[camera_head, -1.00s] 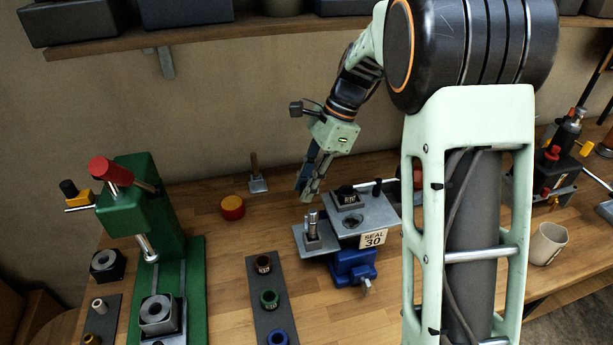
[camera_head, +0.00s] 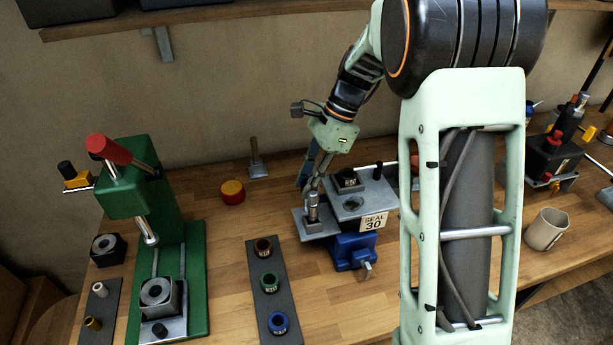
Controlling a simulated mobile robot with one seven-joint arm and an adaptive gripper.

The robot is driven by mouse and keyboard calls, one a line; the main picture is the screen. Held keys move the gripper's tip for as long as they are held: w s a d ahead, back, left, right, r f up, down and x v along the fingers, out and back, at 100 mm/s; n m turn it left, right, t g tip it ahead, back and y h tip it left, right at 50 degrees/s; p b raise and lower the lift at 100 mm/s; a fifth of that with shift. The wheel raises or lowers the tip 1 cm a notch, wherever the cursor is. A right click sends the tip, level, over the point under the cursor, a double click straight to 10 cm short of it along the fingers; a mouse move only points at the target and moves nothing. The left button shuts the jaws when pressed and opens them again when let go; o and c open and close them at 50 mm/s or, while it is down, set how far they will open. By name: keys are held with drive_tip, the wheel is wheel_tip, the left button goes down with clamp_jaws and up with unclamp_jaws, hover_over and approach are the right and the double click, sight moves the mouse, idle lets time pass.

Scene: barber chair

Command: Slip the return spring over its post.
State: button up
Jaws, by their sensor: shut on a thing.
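A blue vise-like fixture (camera_head: 352,250) with a grey top plate and a "SEAL 30" label stands mid-bench. On its lower left plate stands a slim silver upright piece (camera_head: 313,209) in a dark square base. I cannot tell whether this is the return spring or its post; no coils can be made out. My gripper (camera_head: 314,187) points down at the top of this piece, its fingers closed around or right against it. The fingers partly hide the contact. A dark square block (camera_head: 348,179) sits at the back of the top plate, with a dark round recess in front of it.
A green press (camera_head: 185,220) with a red-ended lever stands left. A dark strip (camera_head: 259,297) holds several coloured rings in front of the fixture. A red and yellow round container (camera_head: 232,191) is behind. A mug (camera_head: 545,229) stands right. Bare bench lies between press and strip.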

sight(301, 181)
drive_tip(key=shift+f+b, duration=0.65)
drive_tip(key=shift+f, duration=1.5)
drive_tip(key=shift+f+b, duration=0.3)
drive_tip(key=shift+f, duration=0.3)
drive_tip(key=o, duration=1)
drive_tip(key=shift+r, duration=0.15)
wheel_tip(301, 181, up, 7)
drive_tip(key=p, duration=0.6)
drive_tip(key=shift+f, duration=0.2)
drive_tip(key=shift+r, duration=1.1)
